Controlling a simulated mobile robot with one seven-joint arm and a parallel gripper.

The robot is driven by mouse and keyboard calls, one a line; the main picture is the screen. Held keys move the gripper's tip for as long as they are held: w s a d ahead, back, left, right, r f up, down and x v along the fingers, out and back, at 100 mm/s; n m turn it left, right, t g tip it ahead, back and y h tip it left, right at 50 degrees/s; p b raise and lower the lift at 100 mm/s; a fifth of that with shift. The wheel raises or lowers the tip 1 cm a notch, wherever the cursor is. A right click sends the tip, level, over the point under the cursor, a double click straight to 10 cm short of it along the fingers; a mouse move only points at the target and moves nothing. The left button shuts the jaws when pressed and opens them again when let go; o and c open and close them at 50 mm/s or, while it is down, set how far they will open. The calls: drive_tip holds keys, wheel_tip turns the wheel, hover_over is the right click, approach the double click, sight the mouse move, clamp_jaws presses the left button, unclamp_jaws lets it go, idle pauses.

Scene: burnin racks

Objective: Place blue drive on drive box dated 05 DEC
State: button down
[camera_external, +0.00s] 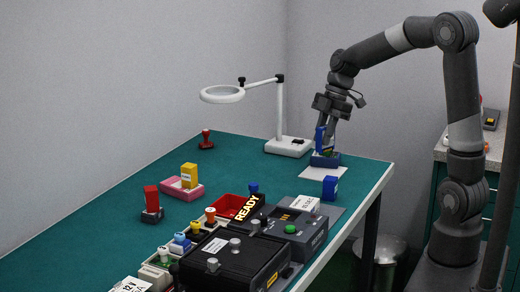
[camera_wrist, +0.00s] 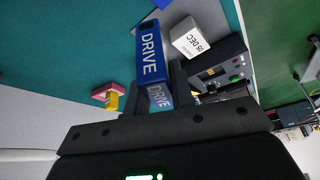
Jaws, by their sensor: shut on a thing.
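My gripper (camera_external: 326,142) is shut on a blue drive (camera_external: 320,139) near the far right end of the green table. In the wrist view, the drive (camera_wrist: 150,55) shows white DRIVE lettering, with a second, paler DRIVE face between my fingers (camera_wrist: 153,95). Just below the held drive is a dark blue base (camera_external: 325,160); I cannot tell whether they touch. A white block marked 05 DEC (camera_wrist: 198,38) stands beyond the drive in the wrist view. Its white face (camera_external: 304,203) shows at the dark devices in the external view, its text too small to read there.
Another blue block (camera_external: 330,188) stands near the right edge. A magnifier lamp base (camera_external: 289,147) is left of my gripper.

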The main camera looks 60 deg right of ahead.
drive_tip(key=s+a+r+n+g, duration=0.1)
drive_tip(key=s+a+n+g, duration=0.1)
drive_tip(key=s+a+n, duration=0.25)
approach(300, 207)
drive_tip(key=shift+a+r+n, duration=0.15)
drive_tip(key=shift+a+n, duration=0.1)
drive_tip(key=shift+a, duration=0.45)
drive_tip(key=shift+f, duration=2)
drive_tip(key=shift+f, duration=0.1)
drive_tip(key=c, duration=1.3)
unclamp_jaws()
drive_tip(key=shift+o, duration=0.2)
